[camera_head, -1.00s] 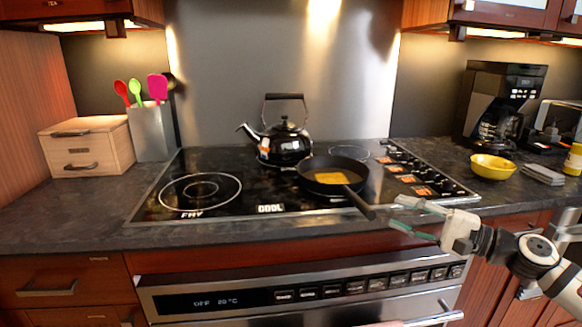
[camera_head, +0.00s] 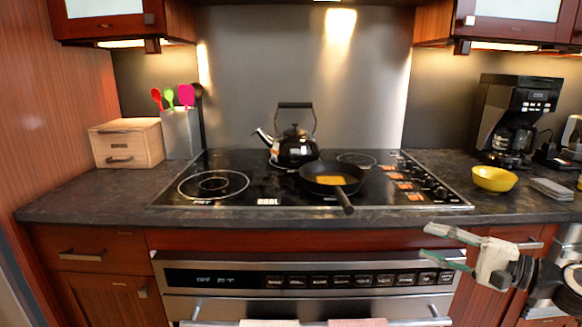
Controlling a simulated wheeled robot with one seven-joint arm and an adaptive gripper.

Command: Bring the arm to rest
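My gripper (camera_head: 425,246) is at the lower right, in front of the counter's front edge and the right end of the oven's control panel. Its two pale fingers with green edges point left and stand apart, with nothing between them. My arm runs from it to the right edge of the picture. The black frying pan (camera_head: 318,184) with a yellow-orange piece of food (camera_head: 331,180) in it sits on the cooktop (camera_head: 250,203), up and left of my gripper and clear of it. The pan's handle points toward the front.
A black kettle (camera_head: 293,149) stands behind the pan. A yellow bowl (camera_head: 494,179) and a coffee maker (camera_head: 512,120) are on the right counter. A wooden box (camera_head: 127,145) and a utensil holder (camera_head: 181,135) are at the left. The oven handle (camera_head: 310,323) sticks out below the panel.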

